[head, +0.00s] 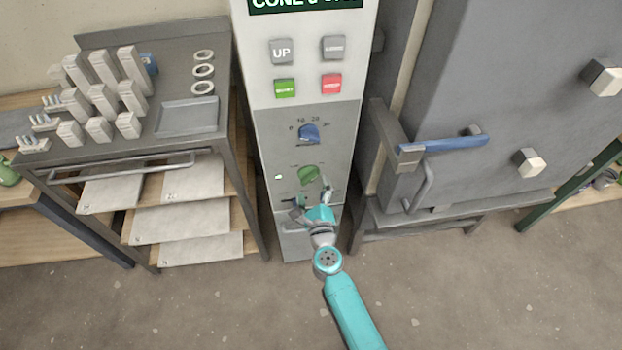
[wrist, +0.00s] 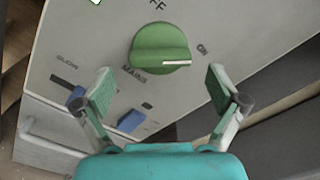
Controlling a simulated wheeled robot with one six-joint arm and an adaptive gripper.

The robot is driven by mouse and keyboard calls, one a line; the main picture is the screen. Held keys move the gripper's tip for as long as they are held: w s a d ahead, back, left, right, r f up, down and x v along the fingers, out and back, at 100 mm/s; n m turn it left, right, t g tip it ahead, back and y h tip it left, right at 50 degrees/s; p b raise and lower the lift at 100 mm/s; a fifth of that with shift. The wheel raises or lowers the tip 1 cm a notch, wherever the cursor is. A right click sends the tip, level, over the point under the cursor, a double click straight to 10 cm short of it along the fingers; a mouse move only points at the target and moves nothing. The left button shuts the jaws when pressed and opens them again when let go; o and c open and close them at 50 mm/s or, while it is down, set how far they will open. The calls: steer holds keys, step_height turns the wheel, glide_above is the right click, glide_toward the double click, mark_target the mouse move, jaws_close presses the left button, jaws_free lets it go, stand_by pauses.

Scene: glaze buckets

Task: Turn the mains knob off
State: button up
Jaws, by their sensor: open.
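The green mains knob (head: 308,174) is on the lower grey front of the tall control cabinet (head: 262,155). In the wrist view the knob (wrist: 160,43) has MAINS lettering below it, OFF lettering above it and ON at its right. Its white pointer line points right, towards the ON side. My gripper (head: 311,200) is just below the knob in the head view. In the wrist view my gripper (wrist: 158,75) is open and empty, with its fingers apart to the lower left and lower right of the knob. I see no contact with it.
A blue knob (head: 309,134) sits above the mains knob, with green (head: 285,88) and red (head: 331,84) buttons higher up. A blue slider (wrist: 131,120) lies between my fingers. A shelf rack (head: 235,130) stands left and a blue-handled kiln (head: 510,90) right.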

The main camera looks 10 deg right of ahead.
mark_target(311, 181)
steer(key=shift+w, duration=1.75)
steer(key=c, duration=1.1)
